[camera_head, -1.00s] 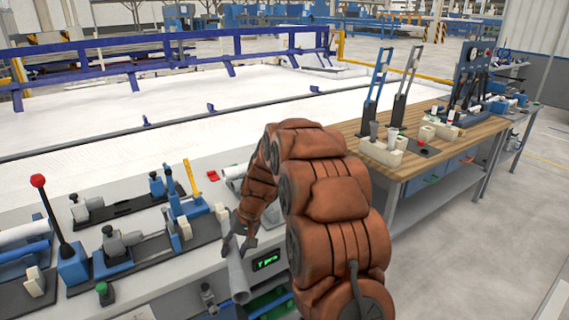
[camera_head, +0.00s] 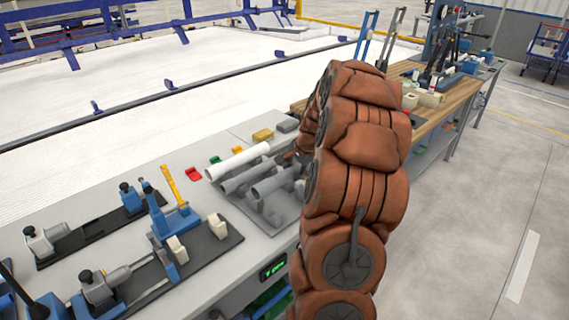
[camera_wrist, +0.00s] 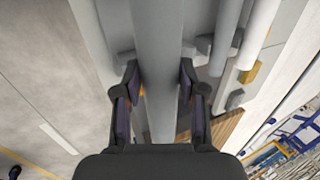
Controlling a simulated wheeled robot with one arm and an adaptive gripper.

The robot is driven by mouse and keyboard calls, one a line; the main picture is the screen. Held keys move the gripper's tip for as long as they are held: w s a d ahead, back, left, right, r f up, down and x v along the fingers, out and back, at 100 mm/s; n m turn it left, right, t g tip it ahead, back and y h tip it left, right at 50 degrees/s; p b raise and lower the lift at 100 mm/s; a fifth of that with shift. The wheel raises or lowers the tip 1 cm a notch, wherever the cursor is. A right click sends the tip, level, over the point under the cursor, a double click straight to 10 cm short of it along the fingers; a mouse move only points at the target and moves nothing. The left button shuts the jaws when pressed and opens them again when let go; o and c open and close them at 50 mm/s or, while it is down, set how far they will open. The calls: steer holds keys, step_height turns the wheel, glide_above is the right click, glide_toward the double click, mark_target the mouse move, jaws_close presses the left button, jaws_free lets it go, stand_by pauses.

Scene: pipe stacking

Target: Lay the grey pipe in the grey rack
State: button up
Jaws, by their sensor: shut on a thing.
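The held grey pipe (camera_head: 277,181) is over the near side of the grey rack (camera_head: 286,214) in the head view, roughly parallel to the other pipes. In the wrist view the grey pipe (camera_wrist: 158,35) runs between the fingers of my gripper (camera_wrist: 158,78), which is shut on it. Grey rack supports show on both sides below it. I cannot tell whether the pipe touches them. Another grey pipe (camera_head: 243,177) and a white pipe (camera_head: 238,161) lie farther back on the rack. In the head view my arm hides the gripper and the pipe's far end.
A yellow block (camera_head: 262,135) and a grey block (camera_head: 287,126) sit behind the rack. Red (camera_head: 193,174) and green pieces lie to its left. Blue clamp fixtures (camera_head: 160,220) stand farther left on the bench. A wooden-topped table (camera_head: 462,92) is at the right.

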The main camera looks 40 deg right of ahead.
steer(key=shift+a+f+b, duration=0.1)
steer(key=shift+f+b, duration=1.35)
steer(key=shift+f, duration=3.8)
steer(key=o, duration=1.3)
